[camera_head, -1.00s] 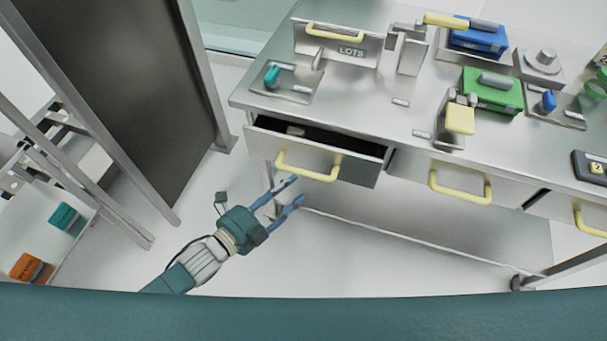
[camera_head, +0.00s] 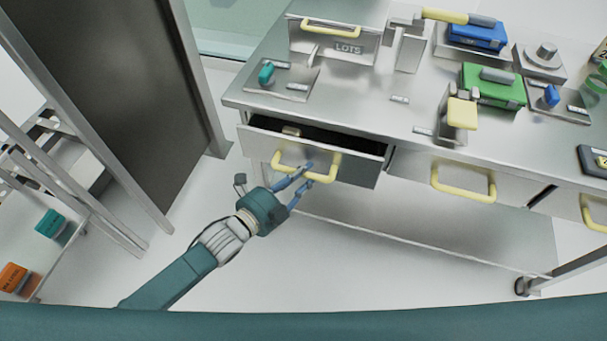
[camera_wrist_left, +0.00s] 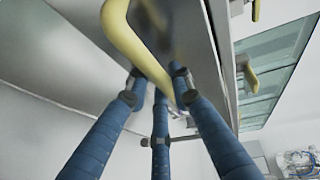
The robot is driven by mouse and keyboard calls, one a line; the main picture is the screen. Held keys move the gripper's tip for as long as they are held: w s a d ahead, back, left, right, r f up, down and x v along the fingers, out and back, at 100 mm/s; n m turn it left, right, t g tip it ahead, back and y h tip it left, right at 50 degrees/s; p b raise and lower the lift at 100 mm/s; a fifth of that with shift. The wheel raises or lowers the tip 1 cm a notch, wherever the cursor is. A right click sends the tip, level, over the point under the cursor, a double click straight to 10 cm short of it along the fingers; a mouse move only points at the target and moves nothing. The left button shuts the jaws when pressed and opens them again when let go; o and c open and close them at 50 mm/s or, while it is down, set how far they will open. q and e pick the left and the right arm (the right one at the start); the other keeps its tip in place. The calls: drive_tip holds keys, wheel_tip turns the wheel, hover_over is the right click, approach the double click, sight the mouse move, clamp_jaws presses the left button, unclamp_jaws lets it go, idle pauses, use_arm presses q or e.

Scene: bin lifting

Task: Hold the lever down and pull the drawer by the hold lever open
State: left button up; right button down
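The left drawer (camera_head: 262,146) under the steel counter is pulled partly out, with a yellow bar handle (camera_head: 283,170) on its front. My left gripper (camera_head: 309,175) is at this handle, its blue fingers spread around the bar. In the left wrist view, the yellow handle (camera_wrist_left: 128,40) runs down between the fingers (camera_wrist_left: 158,82), which look apart; firm contact cannot be told. A yellow paddle lever (camera_head: 462,113) on a metal bracket stands on the counter above the middle drawer (camera_head: 415,173), which looks shut. No label marks the hold lever. My right gripper is not in view.
A ladder-like frame (camera_head: 75,185) stands left. The floor before the drawers is clear.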

use_arm(q)
clamp_jaws()
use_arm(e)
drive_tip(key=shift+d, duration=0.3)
